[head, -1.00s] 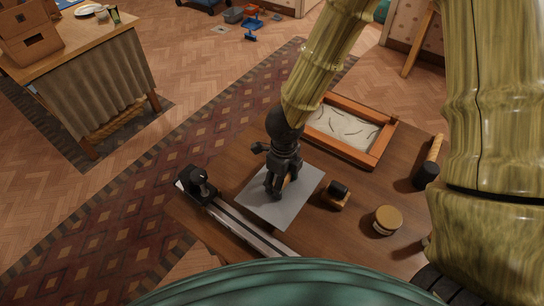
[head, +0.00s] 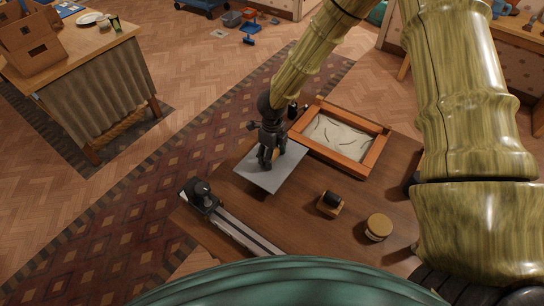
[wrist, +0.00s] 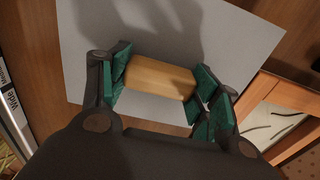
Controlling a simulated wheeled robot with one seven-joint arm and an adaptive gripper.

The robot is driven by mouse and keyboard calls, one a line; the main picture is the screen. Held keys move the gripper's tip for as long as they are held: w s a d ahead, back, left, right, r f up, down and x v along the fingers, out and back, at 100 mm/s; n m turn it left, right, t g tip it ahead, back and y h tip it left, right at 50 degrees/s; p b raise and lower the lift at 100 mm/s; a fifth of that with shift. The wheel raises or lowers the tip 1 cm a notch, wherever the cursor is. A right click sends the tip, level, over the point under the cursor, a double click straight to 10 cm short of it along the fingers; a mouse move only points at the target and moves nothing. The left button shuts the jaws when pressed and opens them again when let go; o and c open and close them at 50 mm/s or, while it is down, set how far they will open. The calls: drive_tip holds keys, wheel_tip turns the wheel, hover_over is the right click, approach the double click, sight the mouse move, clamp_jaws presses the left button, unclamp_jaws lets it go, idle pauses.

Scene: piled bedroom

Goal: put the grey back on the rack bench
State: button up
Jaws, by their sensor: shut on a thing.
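A flat grey plate with a wooden block handle, apparently the grey of the task, shows in the head view (head: 262,179) and in the wrist view (wrist: 230,40). My gripper (head: 268,160) is shut on its wooden handle (wrist: 158,80), with green pads at both ends of the block. The plate lies roughly level over the far left part of the brown worktable (head: 285,215). I cannot tell whether it touches the tabletop. Which furniture is the rack bench is not clear from these views.
A wood-framed sand tray (head: 340,138) stands right of the plate. A black roller block (head: 330,203) and a round wooden-lidded jar (head: 378,227) are nearer. A long rail with a black head (head: 202,196) lies along the left edge. A curtained table (head: 95,85) stands far left.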

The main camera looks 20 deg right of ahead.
drive_tip(key=shift+f+p, duration=0.9)
drive_tip(key=shift+f, duration=0.8)
drive_tip(key=shift+f, duration=0.15)
drive_tip(key=o, duration=1.1)
drive_tip(key=shift+r+b, duration=1.95)
drive_tip(key=shift+r, duration=4.2)
